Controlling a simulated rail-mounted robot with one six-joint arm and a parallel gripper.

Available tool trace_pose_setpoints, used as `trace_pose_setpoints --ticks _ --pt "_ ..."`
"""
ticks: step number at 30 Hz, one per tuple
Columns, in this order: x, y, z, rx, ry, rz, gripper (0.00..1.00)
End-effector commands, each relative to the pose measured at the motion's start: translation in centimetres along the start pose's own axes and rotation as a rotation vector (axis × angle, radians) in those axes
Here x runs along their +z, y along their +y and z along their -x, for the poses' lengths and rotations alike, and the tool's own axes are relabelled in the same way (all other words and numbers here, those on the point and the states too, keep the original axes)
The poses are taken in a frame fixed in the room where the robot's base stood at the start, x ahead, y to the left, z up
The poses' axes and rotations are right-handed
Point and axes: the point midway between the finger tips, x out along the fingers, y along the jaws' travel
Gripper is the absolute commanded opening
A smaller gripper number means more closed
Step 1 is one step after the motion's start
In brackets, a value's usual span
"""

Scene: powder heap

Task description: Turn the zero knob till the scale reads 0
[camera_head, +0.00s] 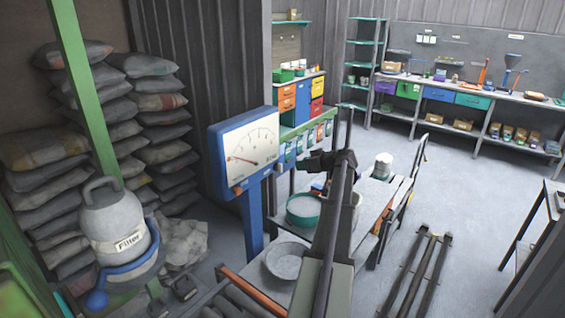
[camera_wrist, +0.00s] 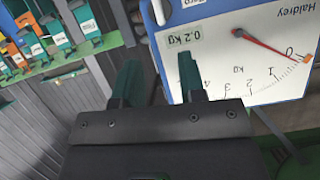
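The scale (camera_head: 247,150) has a blue frame and a white dial with a red needle, left of my gripper (camera_head: 303,162) in the head view. In the wrist view the dial (camera_wrist: 215,65) appears upside down. A cut-off label shows at the top edge. My two green fingers (camera_wrist: 160,80) stand apart with nothing between them, beside the dial.
A grey pan (camera_head: 286,262) and a green-rimmed tub (camera_head: 303,208) stand below my arm. Stacked sacks (camera_head: 160,104) and a grey Filter canister (camera_head: 113,220) are at left. Benches line the back wall. Floor at right is mostly clear.

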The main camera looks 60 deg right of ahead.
Motion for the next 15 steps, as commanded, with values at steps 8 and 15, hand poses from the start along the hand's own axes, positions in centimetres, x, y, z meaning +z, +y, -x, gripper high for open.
trace_pose_setpoints --ticks 8,15 --pt "-0.1 -0.1 -0.4 0.01 0.012 0.119 0.37" --pt "0.3 0.1 -5.0 0.007 0.011 0.119 0.37"
